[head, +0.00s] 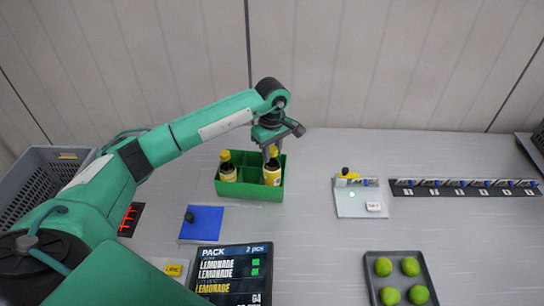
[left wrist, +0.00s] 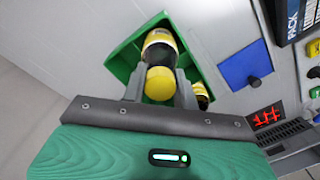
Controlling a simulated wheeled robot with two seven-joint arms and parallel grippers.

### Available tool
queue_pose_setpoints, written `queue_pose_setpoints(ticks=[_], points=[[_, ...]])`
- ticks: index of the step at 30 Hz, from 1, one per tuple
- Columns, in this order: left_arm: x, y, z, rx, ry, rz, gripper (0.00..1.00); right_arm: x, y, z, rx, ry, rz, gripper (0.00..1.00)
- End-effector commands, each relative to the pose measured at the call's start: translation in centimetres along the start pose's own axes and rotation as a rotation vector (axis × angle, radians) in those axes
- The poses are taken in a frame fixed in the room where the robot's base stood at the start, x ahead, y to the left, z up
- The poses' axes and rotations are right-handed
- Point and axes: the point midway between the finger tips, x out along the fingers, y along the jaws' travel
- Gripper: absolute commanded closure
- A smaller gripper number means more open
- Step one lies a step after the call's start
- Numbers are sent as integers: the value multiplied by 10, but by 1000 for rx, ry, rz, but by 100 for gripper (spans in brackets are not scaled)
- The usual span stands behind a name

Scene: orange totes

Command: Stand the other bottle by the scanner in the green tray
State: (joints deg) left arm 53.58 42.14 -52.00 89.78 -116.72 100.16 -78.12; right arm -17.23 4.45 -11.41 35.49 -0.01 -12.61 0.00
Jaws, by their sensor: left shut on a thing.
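The green tray (head: 248,194) stands on the table in the head view, and its rim also shows in the left wrist view (left wrist: 122,62). A dark bottle with a yellow label and yellow cap (head: 271,174) is upright in the tray's right part. My left gripper (head: 271,152) is shut on it near the cap, from above; the wrist view shows the cap (left wrist: 160,83) between the fingers. A second, similar bottle (head: 228,172) stands in the left part of the tray. Whether the held bottle's base touches the tray floor is hidden. My right gripper is not in view.
A blue pad (head: 202,222) and a dark order screen (head: 232,272) lie in front. A tray of limes (head: 374,292) is front right, a grey crate (head: 40,168) far left.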

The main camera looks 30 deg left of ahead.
Motion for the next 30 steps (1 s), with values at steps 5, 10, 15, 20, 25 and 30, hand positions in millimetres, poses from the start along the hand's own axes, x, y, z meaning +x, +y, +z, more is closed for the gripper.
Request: queue_pose_setpoints(ticks=[5, 10, 15, 20, 25, 30], points=[[23, -1, 0, -1, -2, -3, 100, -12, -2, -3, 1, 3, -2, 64], [31, 0, 0, 1, -1, 0, 100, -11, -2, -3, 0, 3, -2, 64], [32, 0, 0, 0, 0, 0, 100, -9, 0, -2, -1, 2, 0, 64], [34, 0, 0, 0, -1, -1, 53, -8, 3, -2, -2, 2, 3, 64], [34, 0, 0, 0, -1, -1, 49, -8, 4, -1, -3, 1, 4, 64], [32, 0, 0, 0, -1, -1, 49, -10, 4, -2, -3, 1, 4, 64]])
